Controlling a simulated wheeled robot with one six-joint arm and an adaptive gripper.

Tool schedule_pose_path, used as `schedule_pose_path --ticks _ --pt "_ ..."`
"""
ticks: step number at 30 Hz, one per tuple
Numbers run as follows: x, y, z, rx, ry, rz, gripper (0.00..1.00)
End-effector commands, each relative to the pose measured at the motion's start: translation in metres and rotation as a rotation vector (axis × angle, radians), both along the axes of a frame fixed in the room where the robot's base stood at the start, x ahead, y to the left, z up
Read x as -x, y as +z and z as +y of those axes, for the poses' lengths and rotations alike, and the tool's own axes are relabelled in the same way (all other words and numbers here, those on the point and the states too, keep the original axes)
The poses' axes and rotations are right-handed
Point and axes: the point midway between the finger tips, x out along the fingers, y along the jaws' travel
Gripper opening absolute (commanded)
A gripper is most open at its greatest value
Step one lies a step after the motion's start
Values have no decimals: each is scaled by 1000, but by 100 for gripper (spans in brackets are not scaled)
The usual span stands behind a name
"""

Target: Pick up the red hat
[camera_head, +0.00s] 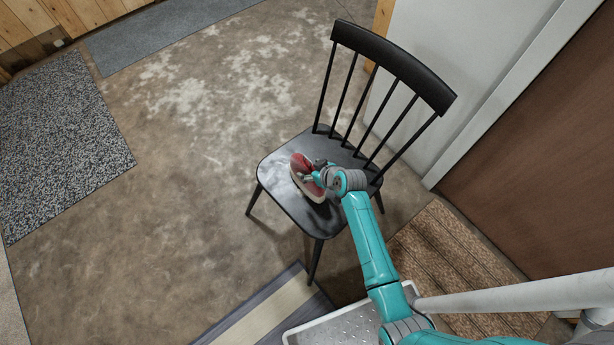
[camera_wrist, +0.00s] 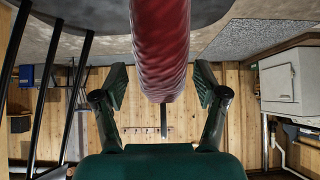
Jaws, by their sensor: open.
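The red hat (camera_head: 298,164) rests on the seat of a black chair (camera_head: 284,206), with a pale edge showing along its lower side. My gripper (camera_head: 314,174) is at the hat's right side and covers part of it. In the wrist view the ribbed red hat (camera_wrist: 160,45) comes down from the top edge between the two fingers of my gripper (camera_wrist: 160,88). The fingers are apart, with a visible gap on each side of the hat. The rest of the hat is out of that view.
The chair's spindled backrest (camera_head: 392,68) rises behind and to the right of my gripper. A brown door (camera_head: 540,150) and pale wall stand to the right. A speckled mat (camera_head: 62,140) lies at left on open concrete floor (camera_head: 170,210).

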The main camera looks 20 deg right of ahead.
Motion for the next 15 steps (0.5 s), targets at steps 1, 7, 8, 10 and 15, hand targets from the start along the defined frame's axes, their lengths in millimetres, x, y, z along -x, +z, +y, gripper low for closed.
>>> schedule_pose_path --ticks 1,7,8,10,15 --pt "-5 -6 3 0 1 0 72" --pt "-17 -19 7 0 0 0 72" --pt "-18 -20 7 0 0 0 72" --pt "-19 -21 8 0 0 0 72" --pt "-19 -21 7 0 0 0 72"
